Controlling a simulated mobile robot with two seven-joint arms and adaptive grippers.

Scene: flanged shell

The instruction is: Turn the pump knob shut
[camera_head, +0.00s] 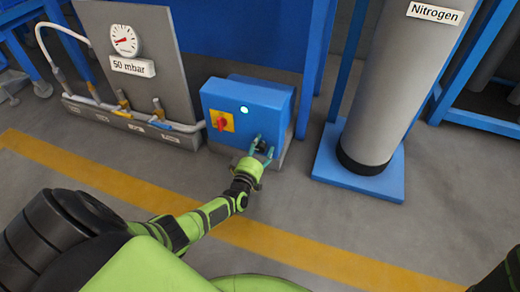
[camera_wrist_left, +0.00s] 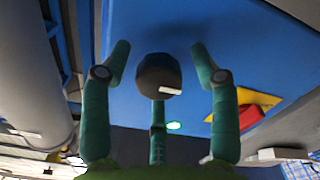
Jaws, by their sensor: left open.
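The blue pump box (camera_head: 248,100) stands on the floor in the middle of the head view. A dark round knob with a white mark (camera_wrist_left: 159,75) is on its face; in the head view my left gripper (camera_head: 261,151) partly hides it at the box's lower right. In the left wrist view my left gripper (camera_wrist_left: 159,50) is open, with green fingers on both sides of the knob and visible gaps between. A third finger shows below the knob. The white mark lies nearly level, tilted slightly. My right gripper is not in view.
A red switch on a yellow plate (camera_head: 229,123) and a lit green lamp (camera_head: 244,110) are on the same face. A nitrogen cylinder (camera_head: 390,95) stands at right on a blue base. A gauge panel (camera_head: 140,60) with white pipes is at left. The floor in front is clear.

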